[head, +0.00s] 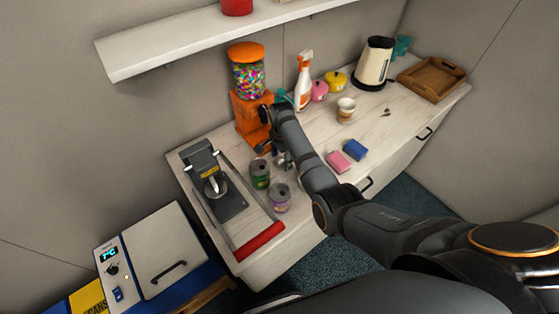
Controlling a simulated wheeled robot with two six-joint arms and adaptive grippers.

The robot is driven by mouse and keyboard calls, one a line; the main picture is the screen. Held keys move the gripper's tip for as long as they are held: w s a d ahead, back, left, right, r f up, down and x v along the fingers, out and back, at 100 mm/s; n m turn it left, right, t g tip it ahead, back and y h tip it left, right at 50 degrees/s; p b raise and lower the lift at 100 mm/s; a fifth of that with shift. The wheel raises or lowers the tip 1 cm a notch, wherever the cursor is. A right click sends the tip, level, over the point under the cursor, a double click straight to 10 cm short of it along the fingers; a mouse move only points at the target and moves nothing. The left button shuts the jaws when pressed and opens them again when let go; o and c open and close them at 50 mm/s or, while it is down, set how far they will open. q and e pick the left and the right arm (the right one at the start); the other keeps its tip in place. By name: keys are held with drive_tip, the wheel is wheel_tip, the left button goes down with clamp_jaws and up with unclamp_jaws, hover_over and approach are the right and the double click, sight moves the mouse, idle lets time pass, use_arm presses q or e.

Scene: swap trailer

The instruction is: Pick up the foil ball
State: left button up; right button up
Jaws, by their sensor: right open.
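A small silvery lump that looks like the foil ball (282,161) lies on the white counter (224,143), just behind the two open cans and partly hidden by my right arm. My right gripper (268,148) points down in front of the orange candy dispenser, close to the silvery lump on its left side. It is open, and I see nothing held in it. Its fingertips are small and dark, so I cannot tell whether they touch the lump. My left gripper is out of view.
A green can (260,174) and a purple can (279,197) stand close in front. The candy dispenser (248,85) stands behind. A black press (214,184) is at left. Pink (339,161) and blue (355,149) sponges lie right of my arm. A shelf (190,38) hangs above.

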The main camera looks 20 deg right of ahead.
drive_tip(key=c, duration=0.8)
drive_tip(key=shift+r, duration=0.1)
